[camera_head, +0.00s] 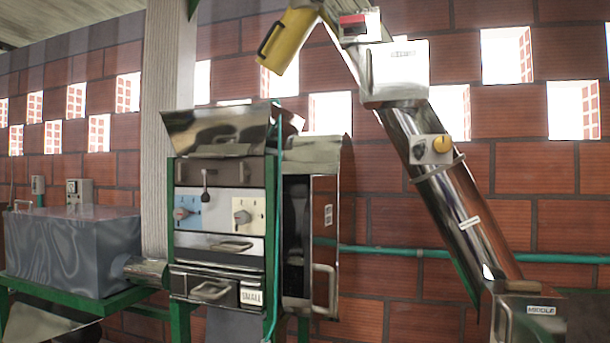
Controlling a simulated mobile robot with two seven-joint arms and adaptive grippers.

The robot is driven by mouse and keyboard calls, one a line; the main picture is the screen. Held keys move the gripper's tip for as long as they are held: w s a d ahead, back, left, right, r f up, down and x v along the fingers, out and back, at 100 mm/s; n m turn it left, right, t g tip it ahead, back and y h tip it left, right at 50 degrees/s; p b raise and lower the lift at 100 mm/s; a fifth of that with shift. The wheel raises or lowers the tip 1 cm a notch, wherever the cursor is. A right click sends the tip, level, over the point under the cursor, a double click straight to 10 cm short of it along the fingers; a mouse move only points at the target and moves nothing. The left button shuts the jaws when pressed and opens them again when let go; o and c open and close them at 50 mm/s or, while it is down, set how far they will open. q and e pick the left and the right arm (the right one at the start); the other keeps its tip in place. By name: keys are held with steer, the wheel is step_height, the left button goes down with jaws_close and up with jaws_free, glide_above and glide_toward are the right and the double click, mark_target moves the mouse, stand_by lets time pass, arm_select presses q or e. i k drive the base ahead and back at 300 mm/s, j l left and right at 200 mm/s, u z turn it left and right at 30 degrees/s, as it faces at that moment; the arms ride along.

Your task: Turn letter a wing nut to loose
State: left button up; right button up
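A metal pulper machine (219,168) with a green frame stands left of centre. Its front has a blue plate with a grey wing-like knob (182,213) on the left and a cream plate with a similar knob (242,216) on the right. Small marks on both plates are too small to read, so I cannot tell which is letter a, or whether either is tight or loose. A dark lever (206,184) hangs above them, between the plates. Neither of my grippers shows in this view.
A drawer (211,290) labelled SMALL sits low on the machine, beside a side door with a handle (325,290). A slanted metal elevator tube (455,205) stands right, with a yellow knob (441,143). A grey tank (75,245) and pillar (167,120) are left.

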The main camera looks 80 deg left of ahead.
mark_target(183, 172)
steer(key=u, duration=3.35)
steer(key=i+l+u, duration=0.15)
steer(key=i+l, duration=0.4)
steer(key=i+l+u, duration=0.15)
steer(key=i+l, duration=0.35)
steer(key=l, duration=0.15)
